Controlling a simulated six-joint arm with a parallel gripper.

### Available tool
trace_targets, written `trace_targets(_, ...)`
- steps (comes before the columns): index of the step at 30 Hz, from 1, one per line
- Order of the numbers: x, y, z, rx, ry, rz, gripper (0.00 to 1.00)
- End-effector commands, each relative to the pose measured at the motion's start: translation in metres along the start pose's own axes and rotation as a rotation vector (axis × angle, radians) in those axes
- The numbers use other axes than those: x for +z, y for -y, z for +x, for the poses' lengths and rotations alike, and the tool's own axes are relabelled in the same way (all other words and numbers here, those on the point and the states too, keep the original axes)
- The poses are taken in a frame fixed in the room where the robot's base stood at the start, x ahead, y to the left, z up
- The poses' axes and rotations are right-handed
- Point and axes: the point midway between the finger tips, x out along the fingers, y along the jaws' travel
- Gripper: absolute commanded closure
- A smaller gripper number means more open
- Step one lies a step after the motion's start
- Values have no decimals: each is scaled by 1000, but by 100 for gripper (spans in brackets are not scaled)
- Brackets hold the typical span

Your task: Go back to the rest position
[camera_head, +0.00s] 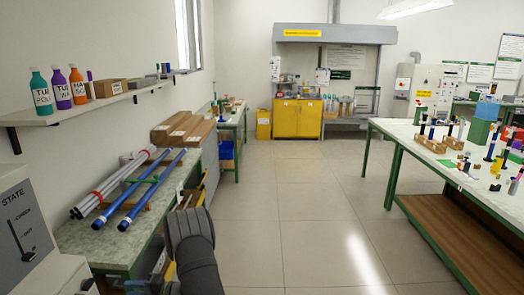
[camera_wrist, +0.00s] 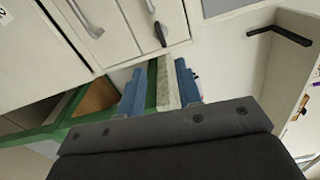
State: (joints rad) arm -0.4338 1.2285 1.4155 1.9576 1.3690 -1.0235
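My gripper (camera_wrist: 160,88) shows in the wrist view as two blue fingers standing apart beyond a dark grey body. It is open, and nothing is held between the fingers. Behind the gap I see a green frame and a strip of pale worktop. In the head view my dark grey arm rises at the bottom, beside the left bench, and the gripper itself is not visible there. Two long blue rods (camera_head: 135,204) lie on the left bench. A bundle of grey-white rods (camera_head: 112,189) with red bands lies beside them on the left.
The left bench (camera_head: 84,243) also carries brown boxes (camera_head: 183,130). A wall shelf (camera_head: 95,106) with bottles hangs above. A cluttered table (camera_head: 405,133) stands at right. The floor (camera_head: 285,215) between is clear. In the wrist view, pale cabinet drawers (camera_wrist: 120,22) are close beyond the fingers.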

Motion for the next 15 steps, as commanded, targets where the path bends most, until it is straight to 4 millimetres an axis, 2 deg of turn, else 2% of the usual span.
trace_targets(3,-1,0,-26,0,-4,1,68)
trace_targets(4,0,1,-26,2,-4,4,68)
trace_targets(6,-2,2,-5,18,-31,36,68)
trace_targets(15,-8,4,56,68,-161,193,68)
